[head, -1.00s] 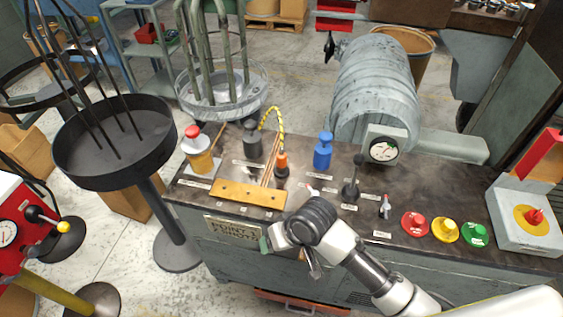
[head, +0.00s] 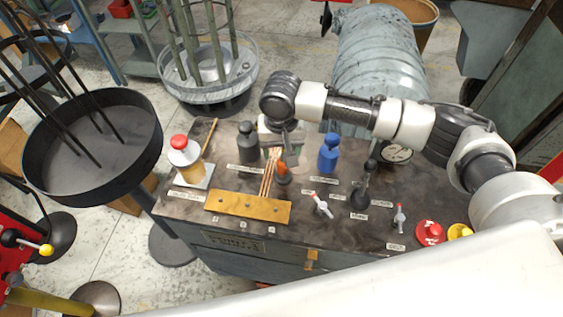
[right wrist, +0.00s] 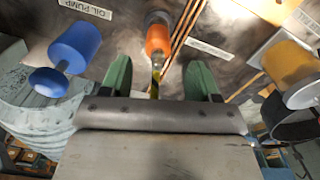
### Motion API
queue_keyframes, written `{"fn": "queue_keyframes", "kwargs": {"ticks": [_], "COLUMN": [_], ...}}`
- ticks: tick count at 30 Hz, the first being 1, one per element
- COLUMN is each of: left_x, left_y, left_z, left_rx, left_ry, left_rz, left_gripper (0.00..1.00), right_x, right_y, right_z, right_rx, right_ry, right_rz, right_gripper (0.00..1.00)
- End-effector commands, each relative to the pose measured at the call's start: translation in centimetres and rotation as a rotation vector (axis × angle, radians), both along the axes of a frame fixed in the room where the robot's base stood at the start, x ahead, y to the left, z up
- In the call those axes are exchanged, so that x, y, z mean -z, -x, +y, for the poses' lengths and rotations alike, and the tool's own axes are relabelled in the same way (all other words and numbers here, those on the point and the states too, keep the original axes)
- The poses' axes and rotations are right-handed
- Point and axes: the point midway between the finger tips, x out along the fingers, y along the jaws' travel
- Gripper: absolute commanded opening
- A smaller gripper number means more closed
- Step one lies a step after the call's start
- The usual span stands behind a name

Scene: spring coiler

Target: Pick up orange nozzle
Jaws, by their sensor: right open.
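The orange nozzle (head: 284,175) stands on the dark bench top between the black bottle and the blue pump. Its upper part is partly covered by my right gripper in the head view. My right gripper (head: 284,152) reaches over it from behind, with the arm coming in from the right. In the right wrist view the nozzle (right wrist: 158,38) lies just beyond the two green fingers, centred between them. The right gripper (right wrist: 158,80) is open, and the yellow-striped hose from the nozzle runs between its fingers. My left gripper is not in view.
The black bottle (head: 247,144) stands just left of the nozzle, the blue pump (head: 329,154) just right. A red-capped bottle (head: 184,156) is farther left. Levers (head: 322,205) and coloured buttons (head: 430,233) occupy the bench's right side.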

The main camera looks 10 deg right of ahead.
Motion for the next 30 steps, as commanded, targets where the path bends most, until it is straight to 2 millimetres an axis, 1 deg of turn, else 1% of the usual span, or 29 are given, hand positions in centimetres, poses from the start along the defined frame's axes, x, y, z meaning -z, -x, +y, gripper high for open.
{"fn": "queue_keyframes", "kwargs": {"ticks": [1,3,6,8,10,15,17,21,27,28,30], "left_x": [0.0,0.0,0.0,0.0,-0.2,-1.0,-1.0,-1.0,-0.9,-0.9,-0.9], "left_y": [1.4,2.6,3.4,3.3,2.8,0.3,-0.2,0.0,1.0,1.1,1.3], "left_z": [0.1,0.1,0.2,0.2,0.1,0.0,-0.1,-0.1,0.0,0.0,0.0], "left_rx": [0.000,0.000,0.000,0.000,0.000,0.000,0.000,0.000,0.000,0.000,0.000], "left_ry": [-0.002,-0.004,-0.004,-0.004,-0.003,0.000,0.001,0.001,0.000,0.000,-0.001], "left_rz": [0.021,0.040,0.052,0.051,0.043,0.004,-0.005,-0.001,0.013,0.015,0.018], "left_gripper": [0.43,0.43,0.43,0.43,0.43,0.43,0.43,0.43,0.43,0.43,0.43], "right_x": [0.8,1.8,2.5,2.9,3.5,6.1,6.9,7.9,7.9,7.9,7.9], "right_y": [0.0,0.0,0.0,0.0,0.2,0.6,0.6,0.6,0.6,0.6,0.6], "right_z": [0.0,0.0,0.0,0.0,-0.1,-0.3,-0.3,-0.2,-0.3,-0.3,-0.3], "right_rx": [0.001,0.000,0.000,0.000,-0.001,-0.002,-0.001,-0.003,-0.003,-0.003,-0.003], "right_ry": [0.001,0.001,-0.002,-0.001,0.000,0.001,0.000,-0.002,-0.002,-0.002,-0.002], "right_rz": [0.001,0.000,-0.001,-0.001,-0.001,-0.001,-0.001,-0.002,-0.003,-0.003,-0.003], "right_gripper": [0.61,0.61,0.61,0.61,0.61,0.61,0.61,0.61,0.61,0.58,0.47]}}
